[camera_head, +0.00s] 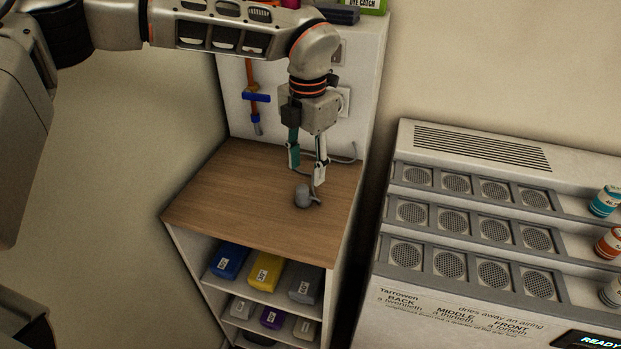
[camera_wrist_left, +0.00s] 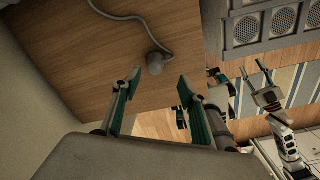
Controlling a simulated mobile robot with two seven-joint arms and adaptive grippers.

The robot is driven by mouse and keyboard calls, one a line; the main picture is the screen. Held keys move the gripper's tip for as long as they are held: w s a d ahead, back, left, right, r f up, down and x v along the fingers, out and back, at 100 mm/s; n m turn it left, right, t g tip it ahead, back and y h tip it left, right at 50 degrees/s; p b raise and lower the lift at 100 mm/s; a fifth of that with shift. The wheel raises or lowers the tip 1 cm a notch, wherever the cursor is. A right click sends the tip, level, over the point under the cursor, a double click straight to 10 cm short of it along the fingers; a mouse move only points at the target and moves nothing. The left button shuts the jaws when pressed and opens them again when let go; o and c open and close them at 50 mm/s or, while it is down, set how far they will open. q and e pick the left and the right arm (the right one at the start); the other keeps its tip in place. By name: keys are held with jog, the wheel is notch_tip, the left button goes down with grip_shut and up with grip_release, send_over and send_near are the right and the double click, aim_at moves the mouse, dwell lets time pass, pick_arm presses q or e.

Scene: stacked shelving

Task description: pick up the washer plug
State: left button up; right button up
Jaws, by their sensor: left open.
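The washer plug (camera_head: 302,196) is a small grey rounded piece on the wooden counter top. In the left wrist view the plug (camera_wrist_left: 155,59) has a grey cord (camera_wrist_left: 118,17) curving away to the upper left. My left gripper (camera_head: 306,170) points down above the counter, just behind the plug in the head view. In the left wrist view its open fingertips (camera_wrist_left: 160,85) are apart and empty, with the plug beyond them, roughly in line with the gap. My right gripper (camera_wrist_left: 254,72) shows at the right of that view, with its fingers apart.
Shelves under the counter hold a blue box (camera_head: 230,261), a yellow box (camera_head: 265,272) and several others. A white back panel (camera_head: 357,75) with a socket (camera_head: 343,101) rises behind. A large grilled unit (camera_head: 470,230) stands to the right. The counter's left part is clear.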

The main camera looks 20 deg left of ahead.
aim_at(302, 187)
pick_arm(q)
jog(key=shift+w+a, duration=0.1)
jog(key=shift+w, duration=0.35)
jog(key=shift+w+f, duration=0.15)
jog(key=shift+f, duration=0.15)
jog(key=shift+s+a+f, duration=0.1)
jog(key=shift+s+f, duration=0.15)
jog(key=shift+f, duration=0.3)
jog(key=shift+s+a+f, duration=0.1)
jog(key=shift+s+f, duration=0.1)
jog(key=shift+f, duration=0.35)
jog(key=f, duration=0.3)
jog(key=f+p, duration=0.1)
jog(key=shift+s+a+f, duration=0.15)
jog(key=shift+a, duration=0.15)
jog(key=shift+f, duration=0.3)
jog(key=c, duration=1.2)
pick_arm(e)
jog(key=shift+s+f, duration=0.1)
jog(key=shift+s, duration=0.25)
